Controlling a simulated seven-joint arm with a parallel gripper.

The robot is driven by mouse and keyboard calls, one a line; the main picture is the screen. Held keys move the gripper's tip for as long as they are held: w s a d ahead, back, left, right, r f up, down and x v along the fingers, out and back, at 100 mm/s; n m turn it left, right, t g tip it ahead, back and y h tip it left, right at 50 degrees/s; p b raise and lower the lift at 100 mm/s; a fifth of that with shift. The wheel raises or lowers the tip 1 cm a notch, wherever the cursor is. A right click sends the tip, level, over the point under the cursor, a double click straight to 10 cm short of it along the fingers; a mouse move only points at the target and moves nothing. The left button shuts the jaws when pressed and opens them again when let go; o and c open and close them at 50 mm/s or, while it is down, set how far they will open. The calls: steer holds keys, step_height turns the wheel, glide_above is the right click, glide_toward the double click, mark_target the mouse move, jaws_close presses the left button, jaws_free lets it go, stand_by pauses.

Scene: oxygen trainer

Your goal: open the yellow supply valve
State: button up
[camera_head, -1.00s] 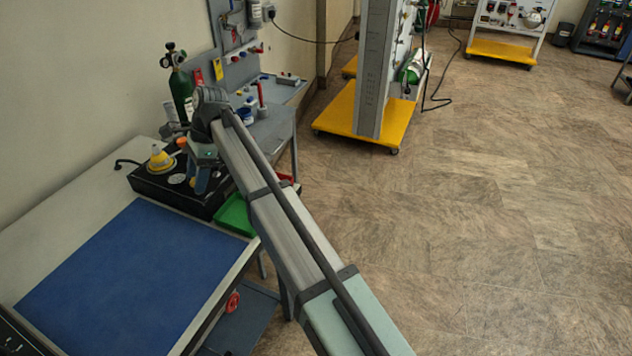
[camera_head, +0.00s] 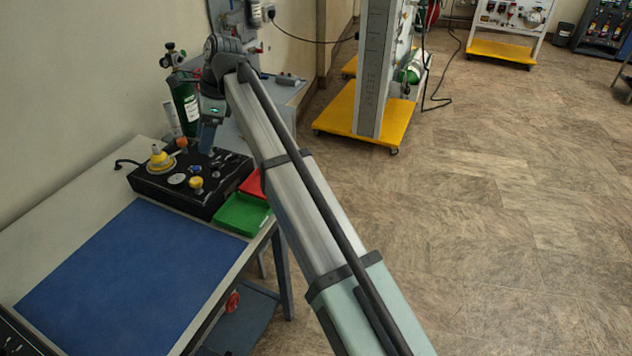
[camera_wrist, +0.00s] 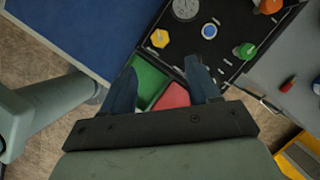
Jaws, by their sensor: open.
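A black panel box (camera_head: 170,194) lies on the table's back part and carries several knobs and a round dial. A small yellow valve knob (camera_head: 196,183) stands near its front edge; it also shows in the wrist view (camera_wrist: 160,38). A larger yellow dome-shaped part (camera_head: 160,159) stands at the panel's left. My gripper (camera_head: 208,143) is above the panel's back right, apart from the yellow knob. In the wrist view my gripper (camera_wrist: 163,70) has its fingers spread, with nothing between them. Whether the valve is turned cannot be told.
An orange knob (camera_head: 182,143), a green knob (camera_wrist: 245,50) and a blue-and-white knob (camera_wrist: 209,31) are also on the panel. Green (camera_head: 243,214) and red (camera_head: 255,181) trays sit at its right. A green cylinder (camera_head: 185,100) stands behind. The blue mat (camera_head: 120,265) is clear.

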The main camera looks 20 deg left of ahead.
steer(key=w+d+f+n+t, duration=0.1)
steer(key=w+d+f, duration=0.6)
steer(key=d+f, duration=0.2)
steer(key=w+d+f+n, duration=0.1)
steer(key=w+d+f, duration=0.6)
steer(key=d, duration=0.6)
step_height(320, 180, down, 3)
steer(key=shift+w+d+r+t, duration=0.1)
steer(key=shift+w+d+t, duration=0.05)
steer(key=shift+w+t, duration=0.25)
steer(key=n+t+h, duration=0.1)
steer(key=n+h, duration=0.2)
glide_toward(195, 180)
steer(key=f, duration=0.8)
steer(key=shift+s+f, duration=0.25)
